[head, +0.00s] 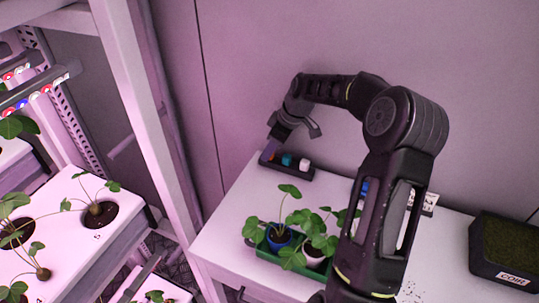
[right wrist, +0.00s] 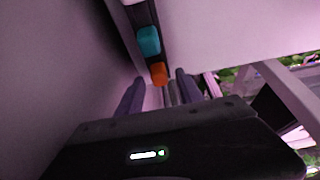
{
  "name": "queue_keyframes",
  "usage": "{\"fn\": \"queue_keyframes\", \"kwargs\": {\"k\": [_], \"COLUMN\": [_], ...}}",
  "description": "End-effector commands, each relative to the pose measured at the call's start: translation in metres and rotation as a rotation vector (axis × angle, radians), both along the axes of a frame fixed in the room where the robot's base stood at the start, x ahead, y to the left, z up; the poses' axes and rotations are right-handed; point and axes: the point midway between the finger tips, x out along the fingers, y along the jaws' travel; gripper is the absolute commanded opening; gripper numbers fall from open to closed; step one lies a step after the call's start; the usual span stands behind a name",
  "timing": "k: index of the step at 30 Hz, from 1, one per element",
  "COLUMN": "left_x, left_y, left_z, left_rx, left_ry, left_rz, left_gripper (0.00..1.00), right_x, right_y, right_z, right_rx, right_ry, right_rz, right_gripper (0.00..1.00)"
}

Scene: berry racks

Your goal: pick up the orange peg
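The orange peg (right wrist: 159,73) stands at the end of a dark rack (head: 312,175) near the table's far left edge. A teal peg (right wrist: 148,40) is beside it, and it also shows in the head view (head: 287,160). A white peg (head: 304,165) stands at the rack's right end. My right gripper (right wrist: 160,82) is open and empty, pointing at the orange peg. The peg shows just beyond the fingertips, between their lines; I cannot tell whether they touch. In the head view the right gripper (head: 283,136) is just above the rack's left end. My left gripper is not in view.
A green tray (head: 262,248) with potted plants (head: 279,236) stands on the white table (head: 222,237) in front of the rack. A dark coir box (head: 505,250) is at the right. A planting rack with a pale post (head: 145,110) stands at the left. The wall is close behind.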

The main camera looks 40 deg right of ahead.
Motion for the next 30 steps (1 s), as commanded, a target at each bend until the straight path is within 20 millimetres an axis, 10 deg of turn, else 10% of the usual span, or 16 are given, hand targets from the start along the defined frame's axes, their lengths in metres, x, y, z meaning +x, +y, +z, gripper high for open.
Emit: {"fn": "queue_keyframes", "kwargs": {"k": [15, 30], "left_x": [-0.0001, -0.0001], "left_y": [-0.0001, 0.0], "left_z": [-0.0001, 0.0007], "left_rx": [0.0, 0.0], "left_ry": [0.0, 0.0], "left_rz": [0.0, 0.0], "left_gripper": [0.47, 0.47], "right_x": [0.0, 0.0001], "right_y": [0.0, 0.0], "right_z": [0.0, 0.0014], "right_rx": [0.0, 0.0], "right_ry": [0.0, 0.0], "right_rz": [0.0, 0.0], "right_gripper": [0.0, 0.0]}}
